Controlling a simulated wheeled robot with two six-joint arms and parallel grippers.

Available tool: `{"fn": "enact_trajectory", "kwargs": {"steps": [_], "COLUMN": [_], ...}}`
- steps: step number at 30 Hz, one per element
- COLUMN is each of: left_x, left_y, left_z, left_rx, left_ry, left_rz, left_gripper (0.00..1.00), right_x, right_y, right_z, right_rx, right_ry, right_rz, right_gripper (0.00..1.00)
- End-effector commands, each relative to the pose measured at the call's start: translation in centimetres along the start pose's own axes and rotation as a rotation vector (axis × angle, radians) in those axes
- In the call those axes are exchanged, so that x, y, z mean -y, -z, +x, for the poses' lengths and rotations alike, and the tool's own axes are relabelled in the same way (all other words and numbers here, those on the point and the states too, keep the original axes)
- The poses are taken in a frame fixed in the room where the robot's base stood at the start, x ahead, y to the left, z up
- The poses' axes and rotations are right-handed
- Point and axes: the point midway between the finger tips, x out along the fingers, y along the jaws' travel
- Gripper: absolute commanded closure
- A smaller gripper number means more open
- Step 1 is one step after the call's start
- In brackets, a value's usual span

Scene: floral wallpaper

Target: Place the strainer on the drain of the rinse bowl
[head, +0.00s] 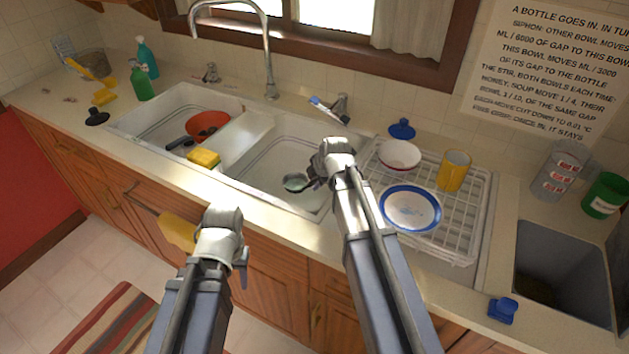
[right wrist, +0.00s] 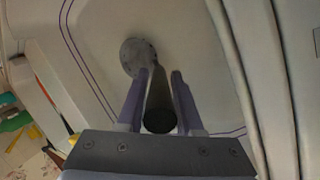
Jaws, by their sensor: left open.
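The rinse bowl (head: 262,166) is the right-hand sink bowl. A small round grey metal strainer (head: 296,183) shows low in it, beside my right gripper (head: 315,184). In the right wrist view, a dark round handle (right wrist: 160,112) lies between the two fingers of my right gripper (right wrist: 160,78), close against them. A speckled grey disc (right wrist: 139,57) shows at its far end, over the pale bowl floor. The drain cannot be told apart from this disc. My left gripper (head: 242,263) is open and empty, low in front of the cabinets, partly hidden by its own arm.
The left bowl (head: 150,132) holds a red bowl (head: 207,125). A yellow sponge (head: 204,158) sits near the front rim. The tap (head: 268,60) rises behind. A dish rack (head: 460,225) with crockery stands right of the rinse bowl. A black stopper (head: 97,117) lies at left.

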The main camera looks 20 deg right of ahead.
Motion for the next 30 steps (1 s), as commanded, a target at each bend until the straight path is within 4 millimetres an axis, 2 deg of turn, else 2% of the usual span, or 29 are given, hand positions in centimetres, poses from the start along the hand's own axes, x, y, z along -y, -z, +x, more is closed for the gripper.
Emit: {"fn": "enact_trajectory", "kwargs": {"steps": [1, 6, 18, 23, 30], "left_x": [0.0, 0.0, 0.1, 0.2, 0.5], "left_y": [0.0, 0.0, 0.0, -0.1, -0.3], "left_z": [0.0, 0.0, -0.6, -1.8, -5.0], "left_rx": [0.0, 0.0, 0.0, 0.0, 0.0], "left_ry": [0.0, 0.0, 0.0, 0.0, 0.0], "left_rz": [0.0, 0.0, 0.0, 0.0, 0.0], "left_gripper": [0.53, 0.53, 0.53, 0.53, 0.53], "right_x": [0.0, 0.0, -0.3, -0.3, -0.4], "right_y": [0.0, 0.0, 0.0, 0.0, 0.1], "right_z": [0.0, 0.0, -0.5, -1.9, -5.6], "right_rx": [0.0, 0.0, 0.0, 0.0, 0.0], "right_ry": [0.0, 0.0, 0.0, 0.0, 0.0], "right_rz": [0.0, 0.0, 0.0, 0.0, 0.0], "right_gripper": [0.58, 0.41, 0.41, 0.41, 0.41]}}
